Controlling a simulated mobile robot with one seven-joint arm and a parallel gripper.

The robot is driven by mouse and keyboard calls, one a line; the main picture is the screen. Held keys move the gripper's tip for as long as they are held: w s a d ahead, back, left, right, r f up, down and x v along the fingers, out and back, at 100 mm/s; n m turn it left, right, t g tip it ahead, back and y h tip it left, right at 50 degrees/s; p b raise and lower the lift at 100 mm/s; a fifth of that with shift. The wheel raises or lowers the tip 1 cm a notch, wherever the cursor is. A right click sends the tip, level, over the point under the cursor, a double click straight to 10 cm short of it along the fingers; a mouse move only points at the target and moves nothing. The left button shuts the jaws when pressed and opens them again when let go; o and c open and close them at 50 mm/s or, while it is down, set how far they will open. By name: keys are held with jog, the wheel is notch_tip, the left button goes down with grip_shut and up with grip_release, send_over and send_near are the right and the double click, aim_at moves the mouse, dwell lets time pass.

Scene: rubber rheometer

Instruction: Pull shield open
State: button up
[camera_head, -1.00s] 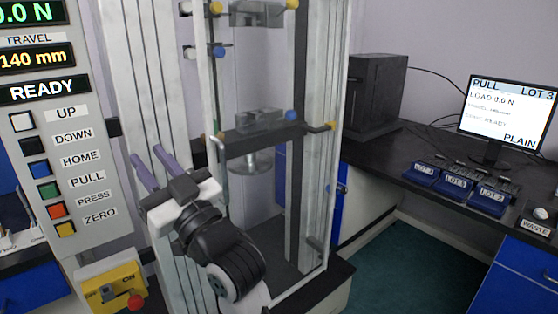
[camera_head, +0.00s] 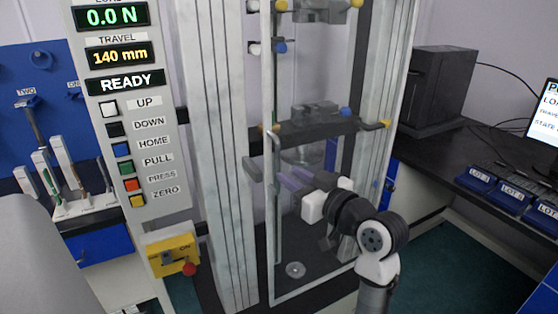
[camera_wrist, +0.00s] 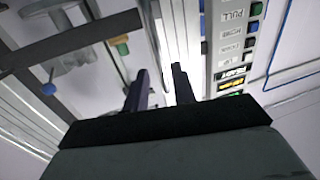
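The shield (camera_head: 268,235) is a clear, pale-framed panel across the front of the test machine, and it looks closed. Its light upright handle (camera_head: 274,155) is on the left side of the frame. My gripper (camera_head: 285,178) is in front of the panel, with its purple fingers pointing left toward the lower part of the handle. In the wrist view, my gripper's fingers (camera_wrist: 160,80) stand apart with a gap between them. A pale upright bar (camera_wrist: 158,30) shows beyond the gap; I cannot tell whether it is the handle. No contact is visible.
The control panel (camera_head: 130,120) with buttons stands left of the machine. Below it is a yellow switch box (camera_head: 172,254) with a red knob. A tool rack (camera_head: 75,205) is at far left. Blue lot trays (camera_head: 510,190) and a dark box (camera_head: 440,90) are on the right bench.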

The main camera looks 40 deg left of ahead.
aim_at(279, 167)
jog(key=a, duration=0.3)
jog(key=w+a+p, duration=0.1)
jog(key=a, duration=0.1)
jog(key=shift+w+a, duration=0.1)
jog(key=shift+a, duration=0.3)
jog(key=shift+c, duration=0.5)
grip_shut()
